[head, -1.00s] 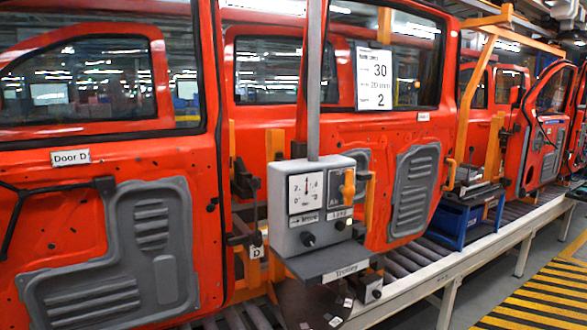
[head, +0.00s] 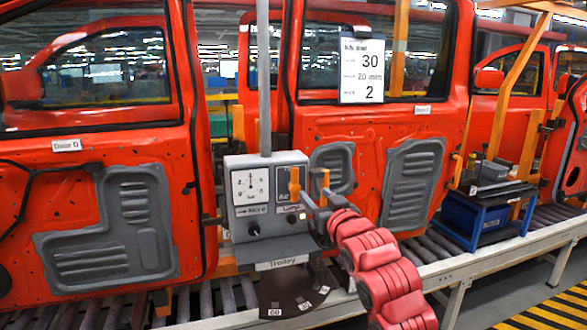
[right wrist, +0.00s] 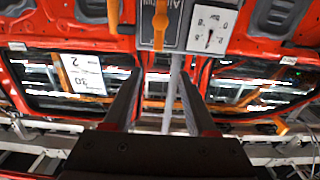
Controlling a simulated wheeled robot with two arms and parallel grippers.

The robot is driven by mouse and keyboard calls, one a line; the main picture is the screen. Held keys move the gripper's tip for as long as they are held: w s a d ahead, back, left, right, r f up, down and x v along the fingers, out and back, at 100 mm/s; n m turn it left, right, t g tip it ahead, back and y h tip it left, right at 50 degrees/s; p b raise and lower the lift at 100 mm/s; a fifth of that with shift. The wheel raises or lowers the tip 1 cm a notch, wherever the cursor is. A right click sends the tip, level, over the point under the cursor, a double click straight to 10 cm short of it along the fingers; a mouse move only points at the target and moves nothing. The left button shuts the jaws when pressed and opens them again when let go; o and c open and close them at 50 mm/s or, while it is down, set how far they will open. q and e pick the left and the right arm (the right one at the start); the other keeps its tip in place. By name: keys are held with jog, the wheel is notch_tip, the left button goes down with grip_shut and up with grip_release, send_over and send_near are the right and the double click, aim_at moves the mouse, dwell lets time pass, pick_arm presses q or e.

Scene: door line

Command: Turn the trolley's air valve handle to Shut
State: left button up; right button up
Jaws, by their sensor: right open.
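The trolley's grey control box (head: 236,226) hangs on a grey post at the middle of the head view. In the right wrist view, which is upside down, the handle (right wrist: 160,22) is at the top, beyond the fingertips. My right gripper (head: 308,202) is just right of and in front of the box. Its fingers (right wrist: 155,78) are apart with nothing held. My left gripper is not in view.
Below the box is a "Trolley" label (head: 282,263). Red car doors, one labelled Door D (head: 66,145), stand behind along the roller line. An orange bracket (head: 325,182) rises close to my right gripper. A blue crate (head: 484,218) sits to the right.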

jog(key=p, duration=0.8)
send_near(296, 173)
jog(key=x, duration=0.8)
jog(key=shift+w+r, duration=0.1)
jog(key=shift+w, duration=0.3)
jog(key=shift+x, duration=1.05)
jog(key=shift+a, duration=0.15)
grip_shut()
